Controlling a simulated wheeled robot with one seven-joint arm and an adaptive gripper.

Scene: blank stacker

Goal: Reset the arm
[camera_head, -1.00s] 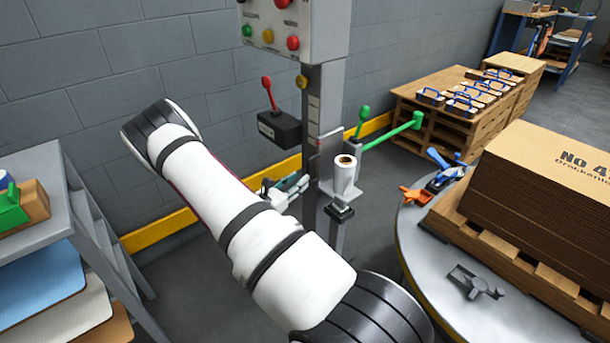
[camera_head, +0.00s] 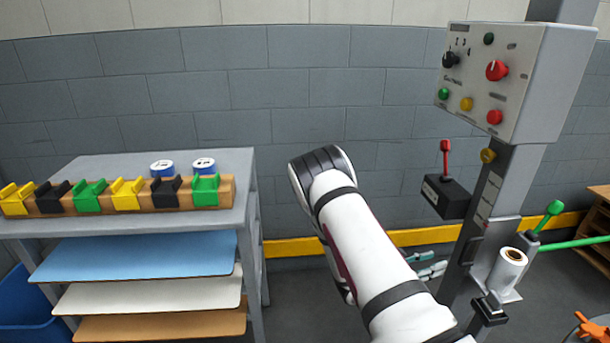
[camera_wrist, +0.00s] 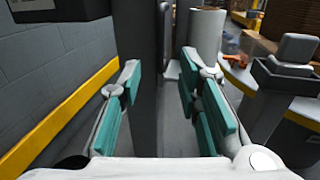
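My gripper (camera_wrist: 158,95) shows in the wrist view with its two teal-padded fingers spread apart and nothing between them. Beyond the fingers stands the grey machine post (camera_wrist: 145,60), with a white roll (camera_wrist: 206,35) to its right. In the head view my white arm stands in the middle, and part of my gripper (camera_head: 425,265) shows behind it, left of the post (camera_head: 480,220). The rest of the gripper is hidden by the arm.
The control box (camera_head: 500,85) with knobs and buttons tops the post. A red-knobbed lever (camera_head: 446,165) and a white roll (camera_head: 508,268) are beside it. At left, a shelf rack (camera_head: 110,165) holds coloured clips and sheets. A grey wall (camera_head: 300,90) stands behind.

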